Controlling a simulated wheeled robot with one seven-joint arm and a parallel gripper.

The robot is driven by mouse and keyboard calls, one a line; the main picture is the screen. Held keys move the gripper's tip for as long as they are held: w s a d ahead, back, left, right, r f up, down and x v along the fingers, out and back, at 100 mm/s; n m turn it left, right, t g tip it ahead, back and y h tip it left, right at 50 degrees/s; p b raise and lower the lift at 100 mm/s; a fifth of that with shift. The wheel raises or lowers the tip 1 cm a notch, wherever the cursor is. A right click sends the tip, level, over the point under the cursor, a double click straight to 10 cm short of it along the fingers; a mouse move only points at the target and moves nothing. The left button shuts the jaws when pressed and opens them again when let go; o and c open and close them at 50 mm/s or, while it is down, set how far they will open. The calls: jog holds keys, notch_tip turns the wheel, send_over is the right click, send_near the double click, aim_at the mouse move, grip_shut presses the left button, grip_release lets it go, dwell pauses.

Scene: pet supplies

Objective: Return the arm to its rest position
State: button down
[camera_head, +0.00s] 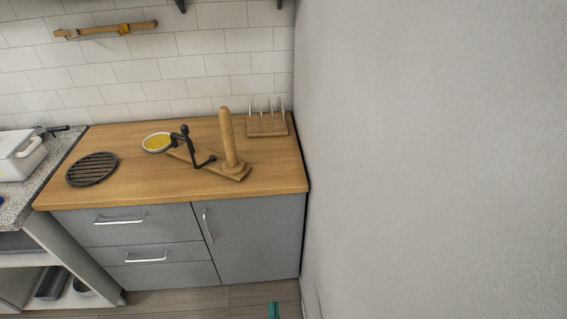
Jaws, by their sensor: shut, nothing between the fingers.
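My arm and gripper do not show in the head view. The view takes in a wooden countertop (130,192) on grey cabinets (150,230), with a plain grey wall (430,150) to the right. No part of my arm can be made out over the counter.
On the counter are a black round grate (92,169), a bowl with yellow contents (158,142), a dark hooked piece (190,148), a wooden post (227,140) on a board, and a rack (267,125). A small teal thing (273,311) shows at the bottom edge. Some floor (240,297) is clear.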

jog(key=s+d+r+n+g, duration=0.1)
jog(key=s+r+n+g, duration=0.1)
jog(key=s+r, duration=0.5)
jog(key=s+d+r+n+g+h, duration=0.1)
jog(key=s+r+n, duration=0.4)
jog(key=s, duration=1)
jog(key=shift+s+d+r+g, duration=0.3)
jog(key=shift+d+r+g, duration=0.35)
jog(key=shift+r, duration=1.1)
jog(key=shift+a, duration=0.15)
